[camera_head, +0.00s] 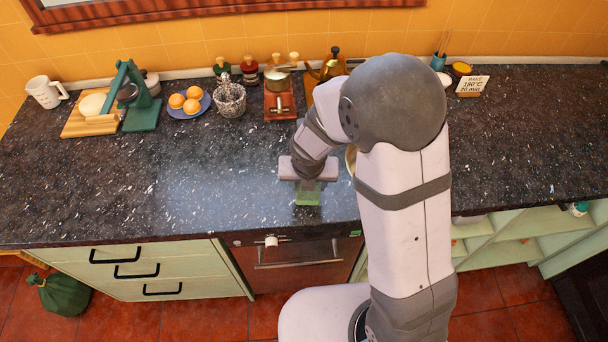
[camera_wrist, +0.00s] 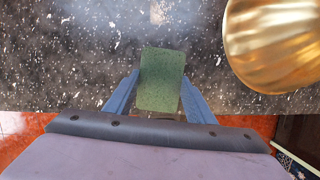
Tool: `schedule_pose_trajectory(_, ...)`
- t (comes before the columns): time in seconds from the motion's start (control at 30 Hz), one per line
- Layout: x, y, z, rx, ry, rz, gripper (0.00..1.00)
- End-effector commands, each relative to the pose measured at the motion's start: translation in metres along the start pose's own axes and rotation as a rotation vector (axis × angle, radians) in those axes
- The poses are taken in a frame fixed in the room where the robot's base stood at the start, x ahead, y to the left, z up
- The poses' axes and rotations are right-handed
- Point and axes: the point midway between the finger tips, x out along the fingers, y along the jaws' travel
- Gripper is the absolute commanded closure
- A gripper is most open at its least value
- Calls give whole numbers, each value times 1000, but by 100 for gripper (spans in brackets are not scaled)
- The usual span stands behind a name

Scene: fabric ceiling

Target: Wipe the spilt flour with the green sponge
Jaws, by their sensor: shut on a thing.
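The green sponge (camera_head: 308,195) is near the front edge of the dark counter (camera_head: 220,195), above the oven. It also shows in the wrist view (camera_wrist: 161,80). My gripper (camera_head: 308,187) is shut on the sponge, with a blue finger on each side of it in the wrist view (camera_wrist: 158,95). I cannot tell whether the sponge touches the counter. White specks cover the dark counter in both views. A slightly larger pale spot (camera_wrist: 158,14) lies beyond the sponge in the wrist view. I cannot tell which marks are flour and which are the stone's pattern.
A golden bowl (camera_wrist: 280,40) stands close right of the sponge, mostly hidden by my arm in the head view. The counter's left front is clear.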

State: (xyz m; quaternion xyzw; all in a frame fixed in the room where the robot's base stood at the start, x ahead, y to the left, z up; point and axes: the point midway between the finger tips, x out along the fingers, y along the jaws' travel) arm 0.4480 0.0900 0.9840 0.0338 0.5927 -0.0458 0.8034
Motion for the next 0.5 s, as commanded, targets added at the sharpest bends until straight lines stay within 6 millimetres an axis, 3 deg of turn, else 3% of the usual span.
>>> schedule_pose_trajectory(0.03,15,-2,-5,2,5,-2,72)
schedule_pose_trajectory(0.13,31,3,9,11,-1,-3,72)
schedule_pose_trajectory(0.5,60,21,75,53,-3,-15,72)
